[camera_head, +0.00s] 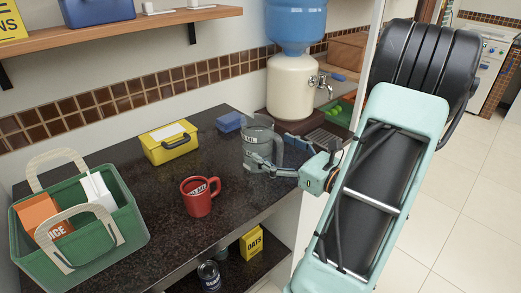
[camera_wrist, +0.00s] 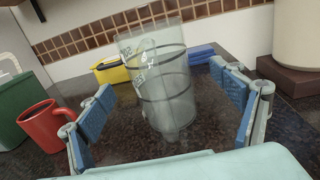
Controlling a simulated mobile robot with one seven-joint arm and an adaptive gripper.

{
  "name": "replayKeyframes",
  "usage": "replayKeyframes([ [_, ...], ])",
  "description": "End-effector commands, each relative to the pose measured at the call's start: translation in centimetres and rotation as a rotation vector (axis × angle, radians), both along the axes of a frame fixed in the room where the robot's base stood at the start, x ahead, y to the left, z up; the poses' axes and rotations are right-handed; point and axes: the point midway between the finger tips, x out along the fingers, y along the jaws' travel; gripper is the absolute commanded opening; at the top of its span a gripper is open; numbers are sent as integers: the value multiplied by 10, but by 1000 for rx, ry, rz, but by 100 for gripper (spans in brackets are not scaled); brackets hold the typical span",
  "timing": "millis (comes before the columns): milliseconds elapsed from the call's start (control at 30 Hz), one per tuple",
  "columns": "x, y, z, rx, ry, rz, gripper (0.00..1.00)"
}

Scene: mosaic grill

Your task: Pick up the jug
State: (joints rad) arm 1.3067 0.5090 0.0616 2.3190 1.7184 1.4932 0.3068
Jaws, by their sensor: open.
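The jug (camera_head: 258,140) is a clear, see-through vessel standing upright on the dark counter, with a handle on its right side in the head view. In the wrist view the jug (camera_wrist: 160,85) stands ahead of my gripper (camera_wrist: 168,125), roughly between its two blue-padded fingers. My gripper is open, with a finger on each side of the jug and visible space between the pads and the glass. In the head view my gripper (camera_head: 275,158) is at the jug, partly overlapping it.
A red mug (camera_head: 198,197) stands left of the jug, with a yellow box (camera_head: 168,145) and a blue block (camera_head: 229,122) behind. A green basket (camera_head: 125,238) holds cartons at the left. A water dispenser (camera_head: 291,88) stands behind right. Bare counter (camera_head: 160,225) lies in front.

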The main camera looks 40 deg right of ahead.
Motion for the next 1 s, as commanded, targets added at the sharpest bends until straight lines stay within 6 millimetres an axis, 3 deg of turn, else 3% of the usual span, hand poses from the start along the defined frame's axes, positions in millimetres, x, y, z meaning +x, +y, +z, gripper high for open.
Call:
replayKeyframes([
  [300, 43, 9, -1, -1, 0, 2, 86],
  [600, 48, 10, -1, 0, 1, 1, 86],
  [1000, 48, 10, -1, -1, 1, 1, 42],
])
